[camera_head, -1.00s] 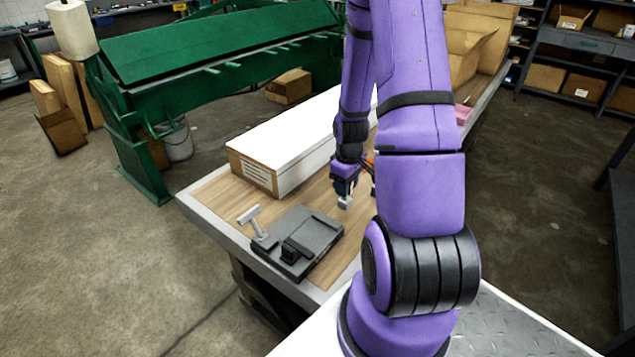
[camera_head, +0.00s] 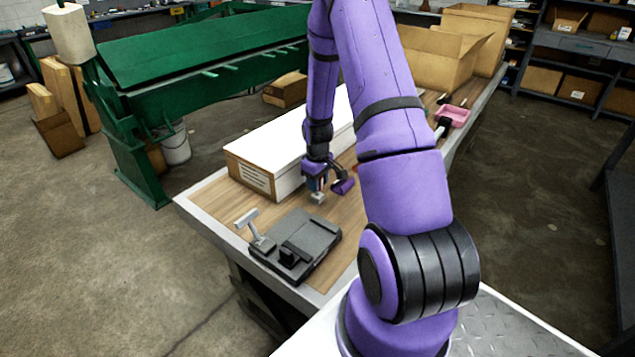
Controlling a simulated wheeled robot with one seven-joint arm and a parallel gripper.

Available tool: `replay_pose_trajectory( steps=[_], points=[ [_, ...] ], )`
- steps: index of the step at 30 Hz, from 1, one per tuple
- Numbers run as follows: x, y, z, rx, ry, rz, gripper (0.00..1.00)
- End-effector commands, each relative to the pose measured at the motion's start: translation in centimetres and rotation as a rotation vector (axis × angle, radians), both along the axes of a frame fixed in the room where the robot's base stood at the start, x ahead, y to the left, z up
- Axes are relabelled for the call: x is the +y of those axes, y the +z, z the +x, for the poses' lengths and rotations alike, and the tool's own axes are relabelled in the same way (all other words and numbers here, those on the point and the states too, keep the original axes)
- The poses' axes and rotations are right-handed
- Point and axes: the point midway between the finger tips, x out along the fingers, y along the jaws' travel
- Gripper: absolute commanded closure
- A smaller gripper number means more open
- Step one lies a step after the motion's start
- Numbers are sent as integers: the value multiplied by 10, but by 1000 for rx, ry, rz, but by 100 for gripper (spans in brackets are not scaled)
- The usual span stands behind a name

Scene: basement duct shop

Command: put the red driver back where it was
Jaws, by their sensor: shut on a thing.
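My gripper (camera_head: 320,190) is low over the wooden bench top, just right of the near end of the long white box (camera_head: 282,150). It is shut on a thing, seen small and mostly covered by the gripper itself. A small red patch, which looks like part of the red driver (camera_head: 355,168), shows just right of the gripper, against my arm. I cannot make out the driver's full shape or tilt, or whether it touches the bench.
A black device with a grey upright head (camera_head: 310,240) sits on the near end of the bench (camera_head: 215,200). A pink tray (camera_head: 453,115) and open cardboard boxes (camera_head: 440,60) stand at the far end. A green metal brake (camera_head: 190,50) stands to the left.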

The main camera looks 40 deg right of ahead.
Motion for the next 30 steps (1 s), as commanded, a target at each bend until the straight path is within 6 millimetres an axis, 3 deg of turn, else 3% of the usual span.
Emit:
replay_pose_trajectory(
  steps=[11,12,15,25,30],
  points=[
    [0,-4,0,0,-1,0,86],
    [0,-4,0,-1,-1,0,57],
    [0,-4,0,-1,-1,0,36],
    [0,-2,0,-2,0,-1,36],
    [0,16,1,-4,-1,-1,36]
  ],
)
